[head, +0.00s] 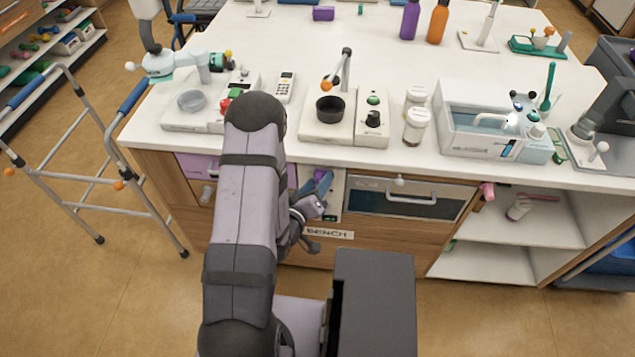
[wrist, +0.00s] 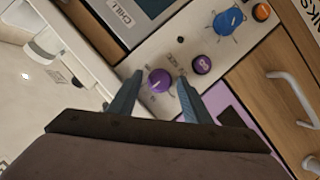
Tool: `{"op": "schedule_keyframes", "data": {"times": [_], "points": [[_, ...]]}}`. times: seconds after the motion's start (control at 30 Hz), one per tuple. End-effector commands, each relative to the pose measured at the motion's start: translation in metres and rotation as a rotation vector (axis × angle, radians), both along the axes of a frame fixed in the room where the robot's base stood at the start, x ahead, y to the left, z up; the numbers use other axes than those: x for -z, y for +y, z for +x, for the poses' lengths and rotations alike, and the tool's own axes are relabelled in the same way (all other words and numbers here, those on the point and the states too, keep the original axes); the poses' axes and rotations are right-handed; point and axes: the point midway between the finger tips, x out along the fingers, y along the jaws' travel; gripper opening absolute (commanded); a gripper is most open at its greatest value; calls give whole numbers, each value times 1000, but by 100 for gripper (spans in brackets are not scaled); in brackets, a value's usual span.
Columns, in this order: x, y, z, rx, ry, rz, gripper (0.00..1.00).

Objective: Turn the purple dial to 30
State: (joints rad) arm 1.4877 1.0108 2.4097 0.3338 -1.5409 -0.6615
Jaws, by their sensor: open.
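The purple dial (wrist: 159,80) shows in the wrist view on a pale control panel (wrist: 190,42), with a light pointer mark on its face. My gripper (wrist: 158,78) is open, with one finger on each side of the dial. I cannot tell whether the fingers touch it. The scale marks around the dial are too small to read.
A drawer handle (wrist: 290,95) juts out at the right. In the head view, a handled oven-like front (head: 410,200) is right of my gripper.

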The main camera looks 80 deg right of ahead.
Motion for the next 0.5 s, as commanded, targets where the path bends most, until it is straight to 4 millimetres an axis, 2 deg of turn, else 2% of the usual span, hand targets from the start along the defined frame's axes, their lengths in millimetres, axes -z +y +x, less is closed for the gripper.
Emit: {"op": "schedule_keyframes", "data": {"times": [0.17,0.2,0.37,0.5], "points": [[0,0,0,0,0,0,44],[0,0,0,0,0,0,42],[0,0,0,0,0,0,4],[0,0,0,0,-1,0,3]]}}
